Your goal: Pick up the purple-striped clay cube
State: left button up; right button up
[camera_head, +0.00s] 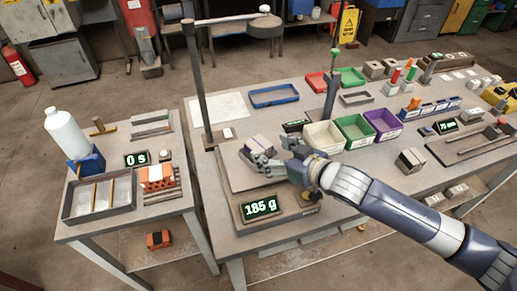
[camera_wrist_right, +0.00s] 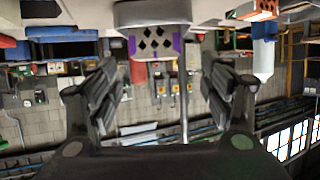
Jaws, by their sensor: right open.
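The purple-striped clay cube (camera_head: 260,145) sits on the scale plate (camera_head: 228,170), partly hidden by my right gripper. In the right wrist view, which looks upside down, the cube (camera_wrist_right: 154,42) shows several dark holes and purple stripes at its sides. It lies at the top middle, beyond and between the open fingertips. My right gripper (camera_head: 268,165) is open and close to the cube on its near side; its fingers (camera_wrist_right: 161,80) also show in the right wrist view. I cannot tell whether they touch the cube. My left gripper is not in view.
The scale display (camera_head: 261,208) reads 185 g. Cream (camera_head: 324,138), green (camera_head: 355,130) and purple (camera_head: 384,123) bins stand right of the cube. A post (camera_head: 197,85) rises behind the scale. Another block (camera_head: 410,160) lies to the right. A side table holds a bottle (camera_head: 65,133) and an orange brick (camera_head: 158,177).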

aim_at(259, 144)
jog(key=shift+w+a, duration=0.2)
jog(key=shift+w, duration=0.1)
jog(key=p+x, duration=0.1)
jog(key=x, duration=0.2)
jog(key=shift+w+d+f, duration=0.1)
jog(key=shift+w, duration=0.1)
jog(key=shift+w+a+f, duration=0.3)
jog(key=shift+w, duration=0.05)
jog(key=shift+c, duration=0.5)
jog(key=c, duration=1.2)
